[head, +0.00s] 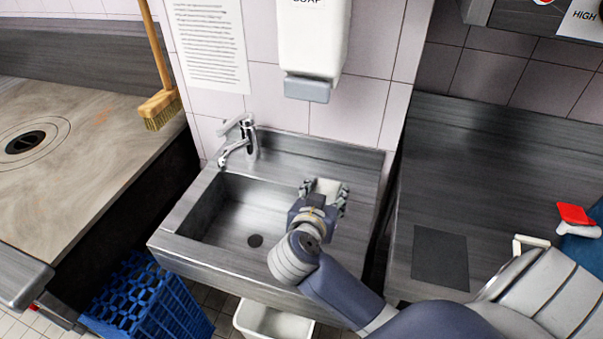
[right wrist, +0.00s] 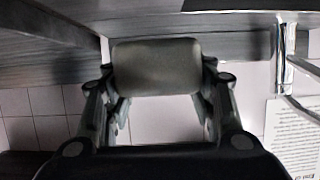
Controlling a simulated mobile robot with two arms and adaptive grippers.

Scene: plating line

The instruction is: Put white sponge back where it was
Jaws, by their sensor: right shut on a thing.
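My right gripper (head: 324,190) is shut on the white sponge (head: 327,186) over the right part of the steel sink (head: 222,189). In the right wrist view, the sponge (right wrist: 157,66) sits between the two fingers of the right gripper (right wrist: 158,85) and looks greyish in shadow. In the head view, part of the sponge is hidden by the fingers and wrist. I cannot tell whether it touches the sink. A dark grey square (head: 440,257) lies flat on the steel counter right of the sink. My left gripper is not in view.
The steel counter (head: 480,160) is mostly clear. A red item (head: 575,213) is at its right edge. A blue crate (head: 150,305) and white bin (head: 272,322) are below.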

